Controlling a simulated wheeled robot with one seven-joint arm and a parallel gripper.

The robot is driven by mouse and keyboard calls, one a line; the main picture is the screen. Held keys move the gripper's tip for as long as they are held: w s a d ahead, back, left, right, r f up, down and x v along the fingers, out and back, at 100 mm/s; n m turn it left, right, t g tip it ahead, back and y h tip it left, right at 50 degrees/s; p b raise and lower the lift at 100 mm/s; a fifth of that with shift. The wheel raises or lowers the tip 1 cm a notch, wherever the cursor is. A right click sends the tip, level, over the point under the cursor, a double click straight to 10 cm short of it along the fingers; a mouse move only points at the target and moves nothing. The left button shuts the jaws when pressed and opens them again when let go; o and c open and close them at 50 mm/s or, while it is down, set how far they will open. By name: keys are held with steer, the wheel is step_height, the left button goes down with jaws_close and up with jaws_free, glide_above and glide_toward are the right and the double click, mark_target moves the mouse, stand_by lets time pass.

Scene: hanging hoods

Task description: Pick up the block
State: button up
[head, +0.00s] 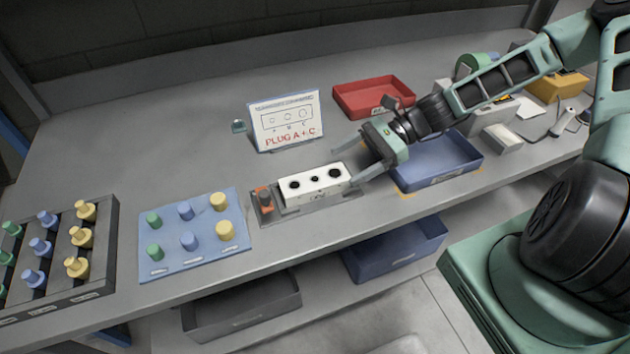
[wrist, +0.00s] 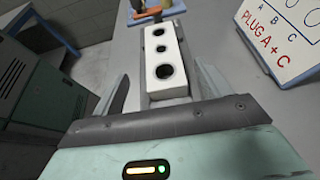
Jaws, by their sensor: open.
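The block (head: 317,187) is white and oblong, with three dark round holes along its top. It sits in a grey fixture (head: 352,196) with an orange and dark clamp (head: 264,198) at its left end. My gripper (head: 350,175) is open at the right end of the block. In the wrist view the block (wrist: 163,62) lies ahead between my two spread fingers (wrist: 160,95), its near end close to the palm. Whether either finger touches it I cannot tell.
A sign (head: 286,120) reading "PLUG A + C" stands behind the block. A blue mat (head: 167,262) with several coloured plugs and a dark plug rack (head: 98,290) lie left. A blue tray (head: 436,182) and red tray (head: 345,112) lie right and behind. The bench's back left is clear.

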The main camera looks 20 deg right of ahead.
mark_target(320, 178)
steer(key=shift+a+f, duration=0.25)
steer(key=shift+a, duration=0.45)
steer(key=p+x, duration=0.1)
steer(key=x, duration=0.3)
steer(key=shift+w+a+r, duration=0.15)
steer(key=shift+a+f+p, duration=0.35)
steer(key=shift+a, duration=0.15)
steer(key=c, duration=1.5)
steer(key=shift+r, duration=0.1)
